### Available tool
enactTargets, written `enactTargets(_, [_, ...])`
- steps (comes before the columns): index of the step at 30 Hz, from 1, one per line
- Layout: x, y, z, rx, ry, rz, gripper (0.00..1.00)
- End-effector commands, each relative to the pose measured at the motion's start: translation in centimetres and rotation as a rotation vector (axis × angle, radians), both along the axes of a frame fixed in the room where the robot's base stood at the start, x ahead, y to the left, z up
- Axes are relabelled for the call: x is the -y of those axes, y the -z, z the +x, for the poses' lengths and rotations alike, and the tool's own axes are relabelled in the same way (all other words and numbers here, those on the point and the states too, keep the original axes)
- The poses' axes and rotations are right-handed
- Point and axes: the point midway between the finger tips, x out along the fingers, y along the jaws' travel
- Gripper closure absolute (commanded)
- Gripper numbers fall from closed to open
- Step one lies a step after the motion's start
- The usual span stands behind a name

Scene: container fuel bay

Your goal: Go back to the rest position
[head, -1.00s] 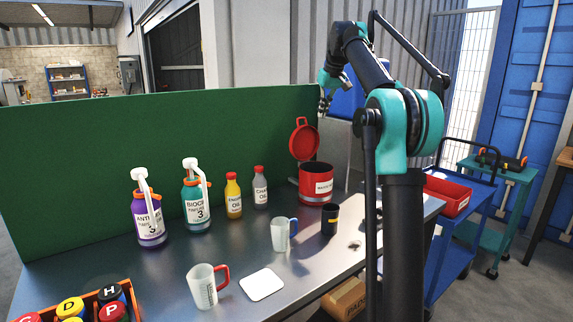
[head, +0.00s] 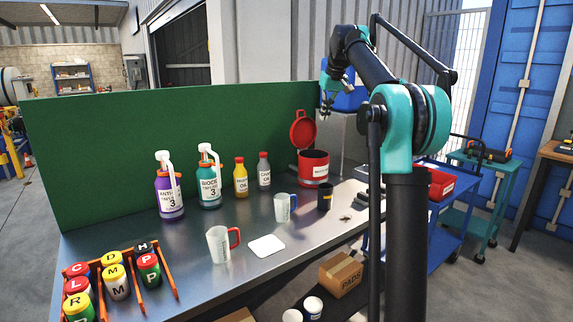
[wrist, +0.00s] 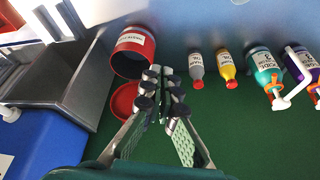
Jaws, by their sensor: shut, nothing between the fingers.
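My gripper (head: 325,102) is raised in the head view, near the right end of the green panel (head: 180,150) and above the bench (head: 215,285). In the wrist view my gripper (wrist: 163,82) is shut and empty, with its fingers over the green panel. My arm is folded upright at the right of the head view.
The bench holds purple (head: 168,195) and teal (head: 209,185) pump bottles, oil bottles (head: 241,180), cups (head: 219,245), a white pad (head: 266,247) and an orange rack (head: 141,300) of coloured jars. A blue cart (head: 410,215) stands at the right. Clear floor shows at the left.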

Motion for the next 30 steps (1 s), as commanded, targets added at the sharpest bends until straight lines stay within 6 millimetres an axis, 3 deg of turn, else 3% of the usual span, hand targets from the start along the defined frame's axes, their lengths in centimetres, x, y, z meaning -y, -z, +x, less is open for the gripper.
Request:
enactTargets(11, [0.8, 4.7, -2.8, -0.005, 0.044, -0.003, 1.0])
enactTargets(17, [1.5, 10.0, -6.5, -0.011, 0.085, -0.005, 1.0])
enactTargets(23, [2.7, 19.2, -14.4, -0.016, 0.151, -0.01, 1.0])
enactTargets(30, [3.9, 30.7, -26.5, -0.02, 0.229, -0.013, 1.0])
